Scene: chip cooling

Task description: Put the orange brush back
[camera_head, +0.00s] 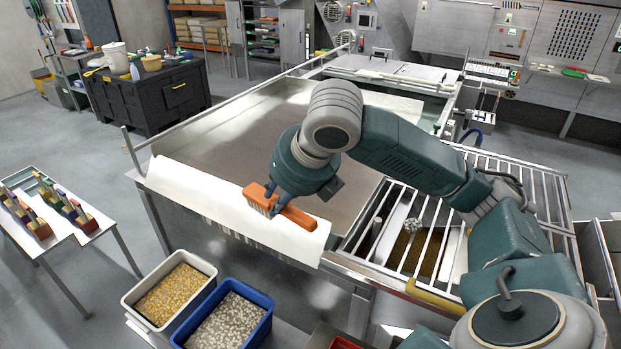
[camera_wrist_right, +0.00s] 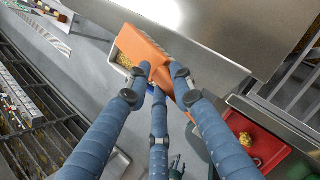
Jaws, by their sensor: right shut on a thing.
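The orange brush (camera_head: 298,217) has a long block-shaped back with pale bristles below. My right gripper (camera_head: 274,207) is shut on it near its middle, over the pale sheet at the front edge of the large metal table (camera_head: 240,130). In the right wrist view the brush (camera_wrist_right: 143,52) lies between the blue fingers of this gripper (camera_wrist_right: 158,78). I cannot tell whether the bristles touch the sheet. A small dark finger-like part shows at the bottom of the wrist view; it may be my left gripper (camera_wrist_right: 176,168), with its jaws unclear.
A white bin of yellow bits (camera_head: 131,300) and a blue bin of pale bits (camera_head: 266,329) stand in front of the table. A barred grate (camera_head: 430,225) lies right of it. A side table (camera_head: 50,243) with coloured blocks stands left. The metal tabletop is mostly clear.

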